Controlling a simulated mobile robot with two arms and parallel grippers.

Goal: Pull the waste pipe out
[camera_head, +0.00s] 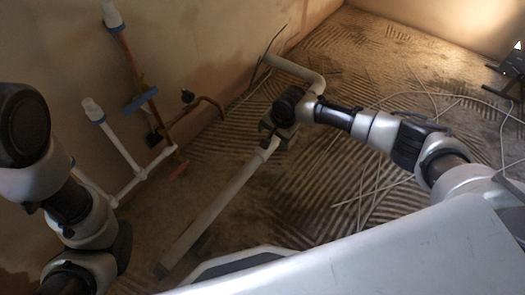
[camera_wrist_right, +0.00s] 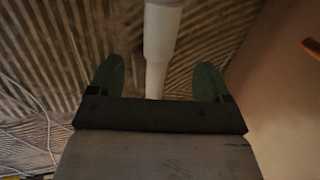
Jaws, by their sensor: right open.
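The waste pipe (camera_head: 220,199) is a long pale pipe lying low along the ribbed floor in the head view. A pale bent pipe piece (camera_head: 293,70) beyond my right gripper leads toward the wall and seems to be in line with it; my gripper hides the link. My right gripper (camera_head: 272,138) is over the pipe. In the right wrist view the gripper (camera_wrist_right: 158,78) is open, its green fingers apart on either side of the pipe (camera_wrist_right: 160,38), with gaps on both sides. My left arm shows at the left, but its gripper is out of view.
White pipes with blue fittings (camera_head: 124,158) and copper pipes (camera_head: 202,104) stand along the left wall. Thin pale cables (camera_head: 432,95) lie loose on the floor to the right. A dark object (camera_head: 510,68) stands at the far right.

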